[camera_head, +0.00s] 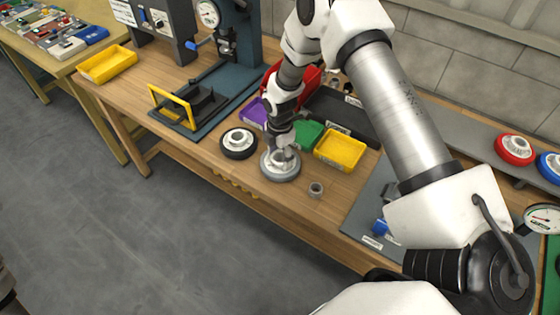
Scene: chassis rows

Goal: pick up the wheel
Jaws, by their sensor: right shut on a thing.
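A grey wheel (279,168) lies flat at the front part of the wooden workbench (170,118). My right gripper (284,155) points down at its middle and is shut on its hub; the fingers are small and partly hidden. I cannot tell whether the wheel is clear of the bench top. A black-rimmed wheel with a pale hub (239,142) lies just to its left. My left gripper is not in view.
A small metal ring (316,189) lies to the right. Yellow (340,150), green (308,135) and purple bins stand close behind the gripper. Red (515,149) and blue wheels sit on a grey shelf at right.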

